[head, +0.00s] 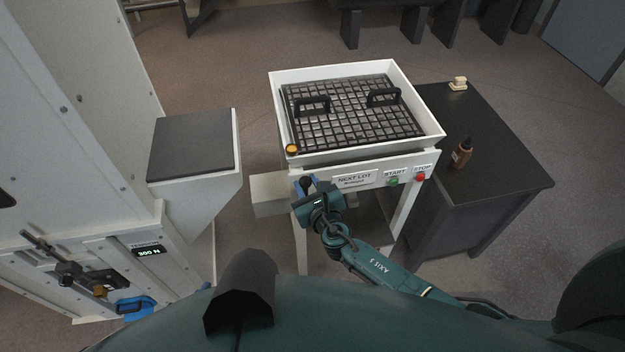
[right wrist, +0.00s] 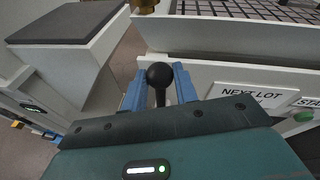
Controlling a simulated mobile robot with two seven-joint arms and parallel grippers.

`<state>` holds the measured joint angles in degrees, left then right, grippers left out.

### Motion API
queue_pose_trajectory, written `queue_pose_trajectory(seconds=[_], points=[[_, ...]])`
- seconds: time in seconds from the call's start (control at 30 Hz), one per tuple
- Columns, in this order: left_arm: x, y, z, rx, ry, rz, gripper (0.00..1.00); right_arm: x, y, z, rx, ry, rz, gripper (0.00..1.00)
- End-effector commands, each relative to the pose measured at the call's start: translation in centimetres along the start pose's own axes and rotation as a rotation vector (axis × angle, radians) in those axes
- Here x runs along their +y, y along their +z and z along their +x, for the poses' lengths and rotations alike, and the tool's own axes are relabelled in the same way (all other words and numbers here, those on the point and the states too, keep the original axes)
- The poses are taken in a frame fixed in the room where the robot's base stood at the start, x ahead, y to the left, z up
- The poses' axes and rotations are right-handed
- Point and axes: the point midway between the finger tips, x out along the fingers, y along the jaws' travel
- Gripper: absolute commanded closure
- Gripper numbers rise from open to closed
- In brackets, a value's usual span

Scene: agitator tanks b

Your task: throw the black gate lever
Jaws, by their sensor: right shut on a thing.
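The black gate lever (right wrist: 159,78) has a round black knob on a short stem. It stands at the front left of the white tank stand, below the tray's corner. My right gripper (right wrist: 158,88) is shut on the lever, with its blue fingers on either side of the stem and the knob showing between them. In the head view my right gripper (head: 307,186) is at the same corner, and the lever's black knob (head: 304,182) shows there, partly covered by the fingers. The lever's lower part is hidden. My left gripper is not in view.
The white stand (head: 345,158) carries a grid tray (head: 350,112) with two black handles, a NEXT LOT label, and green START (head: 393,181) and red STOP (head: 421,176) buttons. A dark table (head: 500,180) with a brown bottle (head: 461,153) stands right. A grey-topped white box (head: 192,146) stands left.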

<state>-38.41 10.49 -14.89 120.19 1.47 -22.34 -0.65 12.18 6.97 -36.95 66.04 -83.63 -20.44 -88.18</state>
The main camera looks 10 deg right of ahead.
Motion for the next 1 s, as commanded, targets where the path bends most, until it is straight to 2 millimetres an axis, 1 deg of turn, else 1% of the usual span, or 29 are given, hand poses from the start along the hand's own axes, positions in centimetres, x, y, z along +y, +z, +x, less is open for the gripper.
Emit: queue_pose_trajectory(seconds=[0.13, 0.5, 0.53, 0.8, 1.0], points=[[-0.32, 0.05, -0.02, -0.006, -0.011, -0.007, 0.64, 0.28, 0.03, 0.01, 0.005, -0.002, -0.019, 1.0], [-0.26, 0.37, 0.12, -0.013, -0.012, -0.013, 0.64, 0.39, -0.01, 0.02, 0.005, -0.001, -0.023, 1.0], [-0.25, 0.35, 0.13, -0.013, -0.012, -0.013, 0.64, 0.4, -0.01, 0.02, 0.005, -0.001, -0.023, 0.7], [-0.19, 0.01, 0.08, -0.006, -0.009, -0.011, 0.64, 0.32, 0.01, 0.03, 0.005, -0.002, -0.021, 0.49], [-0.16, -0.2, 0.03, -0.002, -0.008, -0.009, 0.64, 0.27, 0.02, 0.01, 0.005, -0.003, -0.02, 0.49]])
